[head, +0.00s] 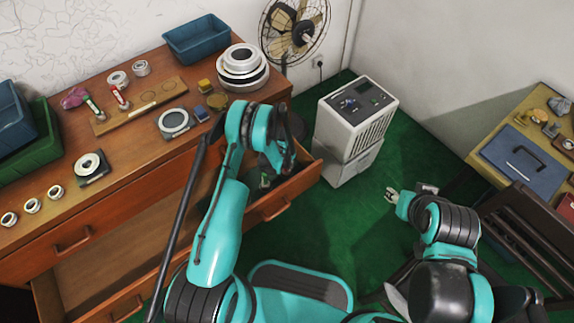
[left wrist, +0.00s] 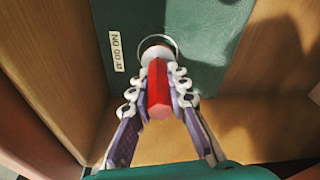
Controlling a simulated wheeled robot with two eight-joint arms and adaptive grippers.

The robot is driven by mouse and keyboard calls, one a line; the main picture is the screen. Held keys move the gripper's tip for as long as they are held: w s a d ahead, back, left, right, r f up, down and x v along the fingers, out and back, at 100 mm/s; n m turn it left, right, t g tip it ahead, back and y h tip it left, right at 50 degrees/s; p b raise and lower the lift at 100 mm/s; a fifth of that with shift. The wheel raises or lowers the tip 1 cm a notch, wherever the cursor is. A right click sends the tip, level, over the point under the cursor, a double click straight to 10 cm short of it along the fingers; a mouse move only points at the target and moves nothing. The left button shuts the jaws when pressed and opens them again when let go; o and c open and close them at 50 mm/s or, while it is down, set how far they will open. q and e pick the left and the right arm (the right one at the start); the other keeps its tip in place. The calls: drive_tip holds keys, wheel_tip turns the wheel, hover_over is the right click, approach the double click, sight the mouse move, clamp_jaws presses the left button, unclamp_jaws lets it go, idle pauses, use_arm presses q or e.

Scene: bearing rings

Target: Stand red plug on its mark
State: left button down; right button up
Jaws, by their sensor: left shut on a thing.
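The red plug (left wrist: 158,90) shows in the left wrist view as a red six-sided handle with a pale round end (left wrist: 156,53) pointing away from me. My left gripper (left wrist: 158,75) is shut on its handle. The pale end overlaps a thin white ring mark (left wrist: 177,44) on a green surface (left wrist: 205,45); I cannot tell whether it touches. A white "NO GO" label (left wrist: 117,52) lies left of the ring. In the head view my left arm reaches over the open drawer and hides the plug. My right gripper (head: 391,195) is open and empty above the floor.
Drawer walls stand close on both sides in the left wrist view. The wooden dresser top (head: 140,70) holds bearing rings, a wooden board (head: 145,108) and bins. Another red-handled piece (head: 119,96) is near the board. A white cabinet unit (head: 355,110) stands right of the drawer (head: 295,188).

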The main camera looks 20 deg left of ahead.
use_arm(q)
drive_tip(key=shift+f, duration=0.2)
drive_tip(key=c, duration=1.4)
unclamp_jaws()
wheel_tip(320, 180, up, 12)
drive_tip(key=s, duration=0.1)
drive_tip(key=shift+s+a, duration=0.3)
drive_tip(key=shift+a, duration=0.05)
drive_tip(key=shift+f, duration=0.1)
